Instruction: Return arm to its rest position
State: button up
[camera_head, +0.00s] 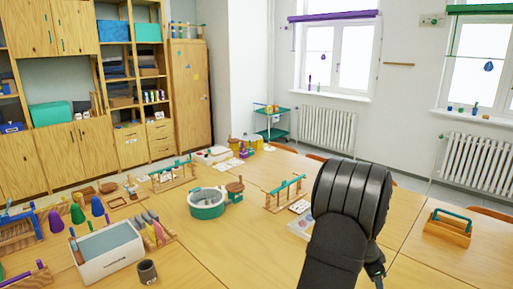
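My arm, dark grey and black, rises from the bottom of the head view at the right of centre. Its thick rounded link stands in front of the wooden table (268,247). A small dark part with a bit of green shows low at the right side of the arm. My gripper's fingers cannot be made out, so whether it is open or shut, and whether it holds anything, is hidden.
A wooden caddy with a teal handle (447,232) stands right of my arm. A teal-rimmed round pot (207,208), a wooden rack with a teal bar (284,195) and a white bin (108,258) stand to the left. The table's front middle is clear.

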jog(key=w+a+n, duration=0.1)
jog(key=w+a, duration=0.3)
jog(key=a, duration=0.5)
jog(key=shift+a, duration=0.2)
jog(key=shift+w, duration=0.1)
